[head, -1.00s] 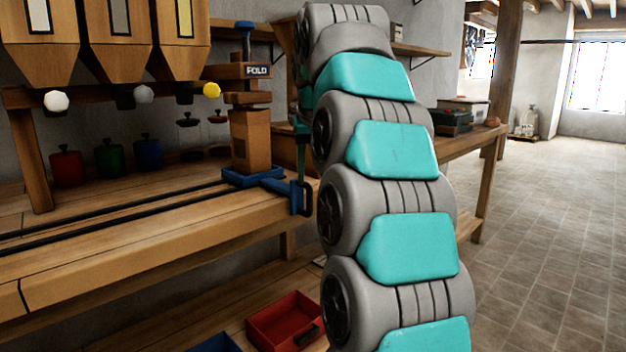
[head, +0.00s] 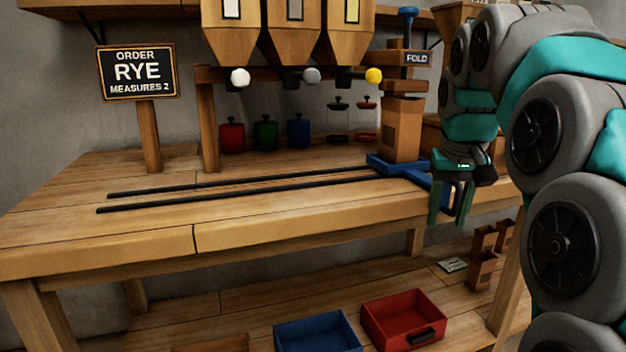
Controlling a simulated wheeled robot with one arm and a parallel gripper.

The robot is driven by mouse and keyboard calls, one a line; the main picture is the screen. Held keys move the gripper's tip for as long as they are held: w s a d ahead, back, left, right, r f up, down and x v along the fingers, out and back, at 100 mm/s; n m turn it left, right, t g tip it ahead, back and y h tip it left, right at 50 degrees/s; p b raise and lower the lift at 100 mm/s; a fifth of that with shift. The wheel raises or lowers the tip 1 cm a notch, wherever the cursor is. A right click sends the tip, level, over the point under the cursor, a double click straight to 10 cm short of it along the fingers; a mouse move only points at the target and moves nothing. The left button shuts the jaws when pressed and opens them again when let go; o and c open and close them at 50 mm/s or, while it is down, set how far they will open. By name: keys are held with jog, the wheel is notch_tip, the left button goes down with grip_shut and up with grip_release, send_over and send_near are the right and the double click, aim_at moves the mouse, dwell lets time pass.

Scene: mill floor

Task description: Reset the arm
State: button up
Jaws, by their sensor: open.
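My gripper (head: 449,214) hangs fingers down at the right front of the workbench (head: 250,231). Its two green fingers are apart, with nothing seen between them. It is beside the blue clamp-like base of the fold station (head: 403,118) and overlaps that base's right end in the picture. I cannot tell whether they touch. My arm is bent and fills the right side of the view. A brown block-like packet (head: 403,135) stands upright in the fold station, apart from my gripper.
Two dark rails (head: 250,187) run along the bench. Three hoppers (head: 295,30) stand behind, above red, green and blue canisters (head: 265,134). An order sign (head: 137,71) reads "RYE, MEASURES 2". Below are a blue tray (head: 318,334), a red tray (head: 405,318) and small brown boxes (head: 482,270).

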jog(key=s+a+f+n+g, duration=0.1)
jog(key=s+a+f, duration=0.3)
jog(key=s+f, duration=0.9)
jog(key=s+a+f+g, duration=0.3)
jog(key=s+a+f, duration=0.2)
jog(key=s+f, duration=0.8)
jog(key=s, duration=0.5)
jog(key=shift+s+n+g+y, duration=0.3)
jog(key=shift+s+n+y, duration=0.05)
jog(key=shift+n+y, duration=0.05)
jog(key=shift+r, duration=0.1)
